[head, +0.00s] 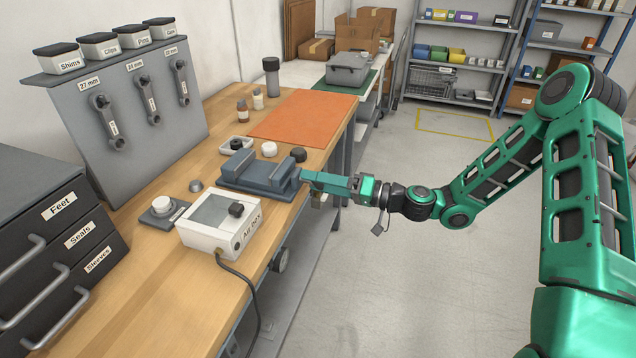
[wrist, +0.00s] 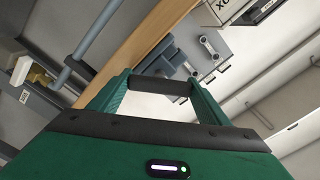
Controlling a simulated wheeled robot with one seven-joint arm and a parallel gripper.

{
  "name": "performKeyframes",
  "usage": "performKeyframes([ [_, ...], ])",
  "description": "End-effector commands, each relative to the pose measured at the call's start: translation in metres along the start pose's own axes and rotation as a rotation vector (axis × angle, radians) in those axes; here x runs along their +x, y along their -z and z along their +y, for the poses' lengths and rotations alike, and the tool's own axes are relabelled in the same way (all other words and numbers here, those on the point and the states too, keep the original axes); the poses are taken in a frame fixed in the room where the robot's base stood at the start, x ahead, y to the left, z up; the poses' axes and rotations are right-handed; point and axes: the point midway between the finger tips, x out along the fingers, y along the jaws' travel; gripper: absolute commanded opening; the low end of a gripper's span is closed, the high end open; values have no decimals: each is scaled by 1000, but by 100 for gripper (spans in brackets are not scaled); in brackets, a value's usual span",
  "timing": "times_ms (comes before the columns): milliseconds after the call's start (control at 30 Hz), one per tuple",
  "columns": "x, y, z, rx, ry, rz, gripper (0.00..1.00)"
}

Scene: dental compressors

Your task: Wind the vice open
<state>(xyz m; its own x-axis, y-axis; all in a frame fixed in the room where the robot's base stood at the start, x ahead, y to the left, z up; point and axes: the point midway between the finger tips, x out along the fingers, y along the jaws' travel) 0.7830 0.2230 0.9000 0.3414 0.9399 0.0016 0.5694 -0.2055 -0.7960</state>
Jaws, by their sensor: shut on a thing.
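The blue-grey vice (head: 258,174) sits at the right edge of the wooden bench in the head view, with its two jaws standing up from its body. Part of it shows beyond the fingers in the wrist view (wrist: 160,64). My gripper (head: 308,178) reaches in from the right at the vice's front end, over the bench edge. In the wrist view, my gripper (wrist: 163,90) is shut on a dark bar, the vice handle (wrist: 165,87), which lies across between the green fingers. The vice's screw is hidden in the head view.
A white box with a knob (head: 219,222) stands in front of the vice. Small round pieces and a tray (head: 235,145) lie behind it, then an orange mat (head: 303,118). Wrenches hang on a grey panel (head: 125,95). The floor right of the bench is open.

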Motion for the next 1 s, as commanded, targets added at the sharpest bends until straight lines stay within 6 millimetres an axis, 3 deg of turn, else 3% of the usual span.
performKeyframes([
  [600, -3, -1, 6, -576, -14, -6, 48],
  [1000, -3, -1, 7, -846, -14, -7, 48],
])
